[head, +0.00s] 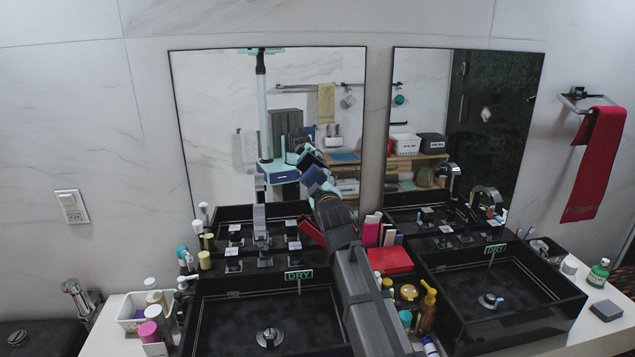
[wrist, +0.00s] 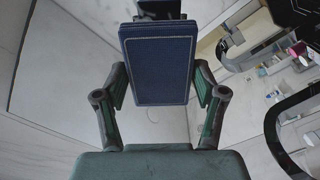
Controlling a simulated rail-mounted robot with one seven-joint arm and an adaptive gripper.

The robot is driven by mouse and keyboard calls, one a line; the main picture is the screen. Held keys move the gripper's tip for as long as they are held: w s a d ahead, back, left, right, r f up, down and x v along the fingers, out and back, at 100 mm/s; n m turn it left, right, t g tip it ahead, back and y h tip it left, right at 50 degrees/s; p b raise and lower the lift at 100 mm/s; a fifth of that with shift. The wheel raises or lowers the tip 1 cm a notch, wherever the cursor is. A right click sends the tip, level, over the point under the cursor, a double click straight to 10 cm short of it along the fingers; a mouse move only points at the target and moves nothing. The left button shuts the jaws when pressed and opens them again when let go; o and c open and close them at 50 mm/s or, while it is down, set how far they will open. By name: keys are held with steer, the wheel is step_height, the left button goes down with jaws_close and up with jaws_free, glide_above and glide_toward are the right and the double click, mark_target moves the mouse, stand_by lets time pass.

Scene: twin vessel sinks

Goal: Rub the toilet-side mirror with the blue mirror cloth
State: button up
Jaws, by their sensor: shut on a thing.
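The blue mirror cloth (wrist: 160,62) is a flat navy rectangle with a stitched border in the wrist view. My gripper (wrist: 161,92) is shut on it, one dark green-padded finger at each side. The left mirror (head: 215,110) hangs behind the left sink, nearer the toilet-like dark fixture at lower left. The right mirror (head: 470,120) hangs behind the right sink. In the head view my arm reaches up in front of the left mirror's lower right part. There the cloth and fingertips cannot be told apart from reflections. Whether the cloth touches the glass cannot be told.
Black left sink (head: 215,335) and right sink (head: 545,325) carry DRY signs. Bottles, including an orange pump bottle (head: 427,310), and a red box (head: 390,260) crowd the counter between them. A white tray (head: 133,310) stands at left. A red towel (head: 597,165) hangs at right.

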steer(key=shift+s+d, duration=0.1)
steer(key=shift+s, duration=0.15)
steer(key=shift+v, duration=1.55)
steer(key=shift+w, duration=0.2)
steer(key=shift+b+x, duration=0.7)
steer(key=shift+x, duration=2.55)
steer(key=shift+x, duration=0.95)
